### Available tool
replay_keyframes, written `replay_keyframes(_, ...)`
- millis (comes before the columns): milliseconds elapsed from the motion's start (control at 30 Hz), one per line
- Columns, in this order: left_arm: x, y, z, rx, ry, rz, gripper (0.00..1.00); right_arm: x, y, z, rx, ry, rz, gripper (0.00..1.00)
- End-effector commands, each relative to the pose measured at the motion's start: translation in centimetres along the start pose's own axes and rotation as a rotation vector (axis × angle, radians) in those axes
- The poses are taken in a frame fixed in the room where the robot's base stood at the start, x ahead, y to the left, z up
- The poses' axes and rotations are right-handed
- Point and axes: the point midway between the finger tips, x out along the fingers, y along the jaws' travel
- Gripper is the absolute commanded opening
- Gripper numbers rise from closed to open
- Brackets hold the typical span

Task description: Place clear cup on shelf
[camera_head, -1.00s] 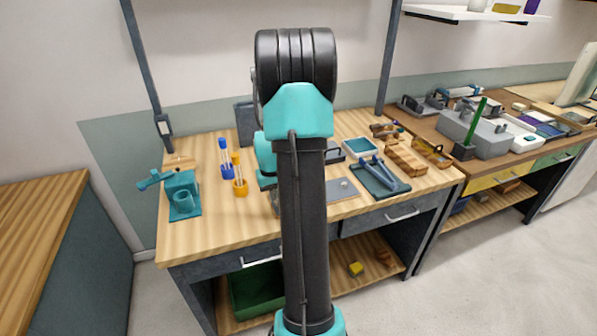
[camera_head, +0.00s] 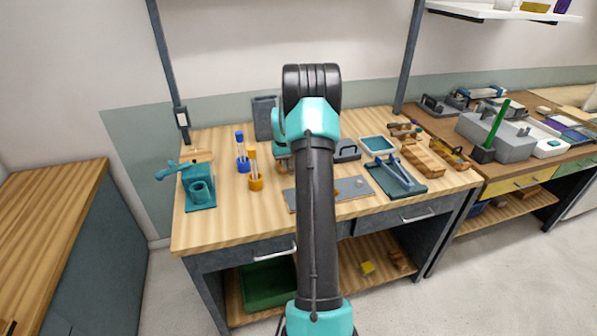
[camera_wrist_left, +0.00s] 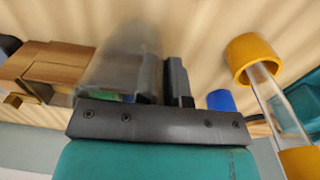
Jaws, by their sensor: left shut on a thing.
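The clear cup (camera_wrist_left: 118,62) shows as a blurred, see-through shape in the left wrist view. My left gripper (camera_wrist_left: 164,66) is shut on it, with the cup lying mostly to the left of the fingers. One finger seems to show through the cup wall, but I cannot tell exactly where it grips. In the head view, my left arm's dark links hide the gripper and cup. The white shelf (camera_head: 480,13) is high on the wall at the upper right, with a few items partly cut off by the frame. My right gripper is not in view.
Blue (camera_head: 242,153) and yellow (camera_head: 254,172) capped glass stands are left of my arm on the workbench. A teal vise-like tool (camera_head: 199,188) stands farther left. A blue-and-grey tool (camera_head: 396,176) lies to the right. A dark post (camera_head: 413,50) rises left of the shelf.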

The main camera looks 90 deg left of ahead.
Motion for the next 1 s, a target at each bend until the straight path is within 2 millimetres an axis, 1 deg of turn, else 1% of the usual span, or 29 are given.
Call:
replay_keyframes(267,0.3,0.0,0.1,0.000,-0.001,0.000,0.00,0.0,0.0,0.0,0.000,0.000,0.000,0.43)
replay_keyframes(500,3.0,-0.1,0.1,0.000,-0.002,-0.001,0.00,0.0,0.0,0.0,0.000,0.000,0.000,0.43)
replay_keyframes(567,3.4,-0.1,0.1,0.000,-0.001,0.000,0.00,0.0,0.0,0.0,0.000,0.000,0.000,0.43)
replay_keyframes(967,3.8,-0.2,0.1,0.000,0.000,0.000,0.00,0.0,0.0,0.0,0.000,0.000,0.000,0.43)
replay_keyframes(1000,3.9,-0.2,0.1,0.000,0.000,0.000,0.11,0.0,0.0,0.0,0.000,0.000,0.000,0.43)
